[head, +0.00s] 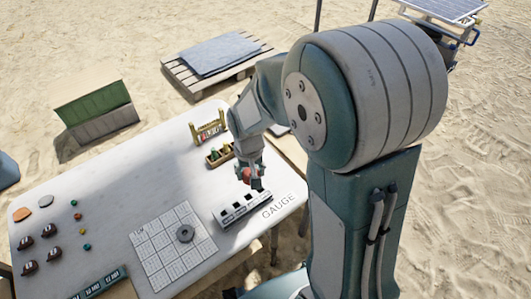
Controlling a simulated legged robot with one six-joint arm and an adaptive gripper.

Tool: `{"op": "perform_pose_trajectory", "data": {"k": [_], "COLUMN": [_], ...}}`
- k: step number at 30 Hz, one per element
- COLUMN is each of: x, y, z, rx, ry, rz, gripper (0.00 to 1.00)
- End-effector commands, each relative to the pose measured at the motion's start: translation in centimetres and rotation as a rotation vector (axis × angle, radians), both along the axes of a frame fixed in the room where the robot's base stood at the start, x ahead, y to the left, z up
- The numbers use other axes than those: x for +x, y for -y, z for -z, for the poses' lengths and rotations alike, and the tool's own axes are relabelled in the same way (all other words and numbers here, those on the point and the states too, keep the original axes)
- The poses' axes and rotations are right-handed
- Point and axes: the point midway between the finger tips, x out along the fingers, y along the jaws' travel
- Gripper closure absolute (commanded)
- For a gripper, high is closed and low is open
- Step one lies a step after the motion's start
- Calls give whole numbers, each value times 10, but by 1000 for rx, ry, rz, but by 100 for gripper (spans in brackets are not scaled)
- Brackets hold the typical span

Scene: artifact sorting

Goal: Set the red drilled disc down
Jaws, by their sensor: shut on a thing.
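My gripper (254,182) is over the right part of the white table, just behind the grey slotted gauge block (242,208). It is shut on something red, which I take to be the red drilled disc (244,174). Only a small part of the red thing shows, beside the fingers, and its hole cannot be made out. Whether it touches anything below is hard to tell from this angle.
A white gridded board (160,267) with a grey ring (185,234) lies front centre. A wooden tray (219,157) and yellow frame (208,131) stand behind my gripper. Several dark brown pieces (49,230) and small coloured bits lie left. The table's middle (130,185) is clear.

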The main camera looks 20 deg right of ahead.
Motion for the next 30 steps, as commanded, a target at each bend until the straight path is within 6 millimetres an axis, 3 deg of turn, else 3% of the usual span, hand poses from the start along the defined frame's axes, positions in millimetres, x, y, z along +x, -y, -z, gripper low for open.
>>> {"op": "perform_pose_trajectory", "data": {"k": [15,22,30], "x": [91,118,133], "y": [29,33,36], "z": [45,81,99], "rx": [6,3,3], "ry": [-4,-3,-1], "rz": [1,-1,-1], "gripper": [79,79,79]}}
